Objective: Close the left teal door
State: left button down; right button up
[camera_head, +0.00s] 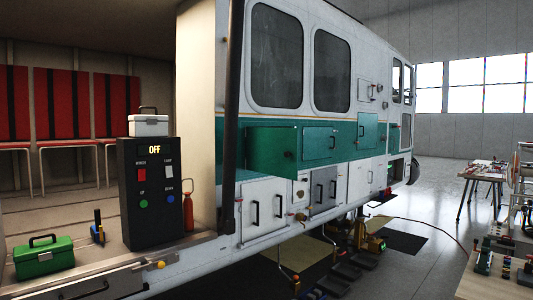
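The left teal door (272,151) is on the side of the white and teal helicopter (225,75). It stands swung out from the body, its flat teal face towards me, with a small dark latch near its right edge. To its right, a second teal door (319,142) with a dark handle looks flush or nearly flush with the side. Another teal panel (368,133) lies further right. The compartment behind the left teal door is hidden. Neither of my grippers can be made out in the head view.
A dark control box (151,195) reading OFF, a green toolbox (43,257) and a red extinguisher (188,211) are in the open cabin at left. White lower doors (264,212) line the side. Equipment (370,243) stands below it. Tables (487,172) are at right; floor between is mostly clear.

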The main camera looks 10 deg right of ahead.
aim_at(270, 151)
jog(key=i+j+z, duration=0.15)
jog(key=i, duration=0.4)
jog(key=i+j+z, duration=0.15)
jog(key=i, duration=0.35)
jog(key=j, duration=0.15)
